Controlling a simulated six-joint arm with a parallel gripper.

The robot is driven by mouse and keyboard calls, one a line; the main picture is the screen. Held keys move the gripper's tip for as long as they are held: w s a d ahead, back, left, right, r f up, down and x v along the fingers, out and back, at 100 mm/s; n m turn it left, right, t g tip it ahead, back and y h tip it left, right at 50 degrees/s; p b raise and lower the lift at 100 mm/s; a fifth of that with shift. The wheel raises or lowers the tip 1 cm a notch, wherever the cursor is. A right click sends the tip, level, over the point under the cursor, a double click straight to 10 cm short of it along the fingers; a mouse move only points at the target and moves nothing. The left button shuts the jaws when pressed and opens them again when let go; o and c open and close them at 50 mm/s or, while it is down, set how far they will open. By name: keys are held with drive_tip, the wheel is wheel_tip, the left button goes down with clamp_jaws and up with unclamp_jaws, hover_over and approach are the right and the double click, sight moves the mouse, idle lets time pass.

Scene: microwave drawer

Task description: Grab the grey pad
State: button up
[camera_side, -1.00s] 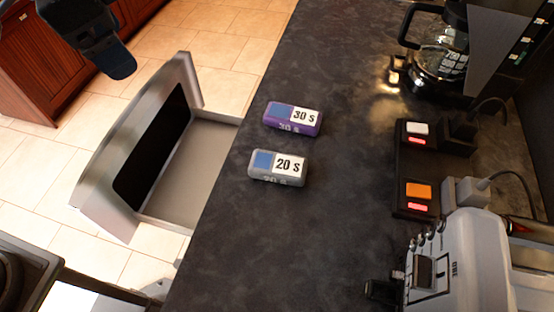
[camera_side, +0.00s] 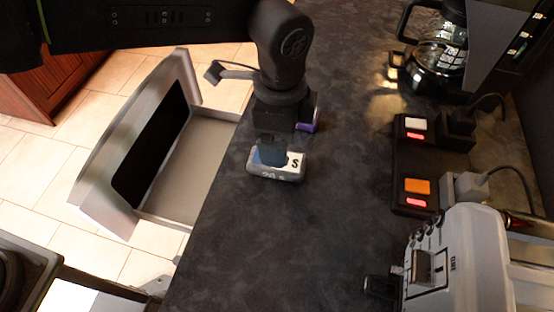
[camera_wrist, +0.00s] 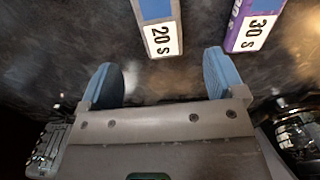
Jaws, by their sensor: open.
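The grey pad (camera_side: 277,174), labelled 20 S, lies on the dark counter, partly covered by my gripper in the side view. It also shows at the top of the wrist view (camera_wrist: 160,30), between and ahead of the fingertips. My gripper (camera_side: 272,153) is above and over the pad, pointing down. In the wrist view its two blue fingers (camera_wrist: 162,75) are spread apart with nothing between them. Whether a fingertip touches the pad cannot be told.
A purple 30 S pad (camera_side: 312,114) lies just behind the grey one, mostly hidden by my gripper. An open drawer (camera_side: 150,140) is at left. A switch strip (camera_side: 415,165), coffee maker (camera_side: 440,45) and white toaster (camera_side: 460,260) stand at right. The counter's front middle is clear.

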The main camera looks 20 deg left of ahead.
sight(294, 170)
wheel_tip(294, 170, down, 8)
drive_tip(key=shift+d+f, duration=0.1)
drive_tip(key=shift+d, duration=0.05)
idle(0.4)
drive_tip(key=shift+c, duration=0.4)
drive_tip(key=c, duration=0.9)
drive_tip(key=shift+c, duration=0.3)
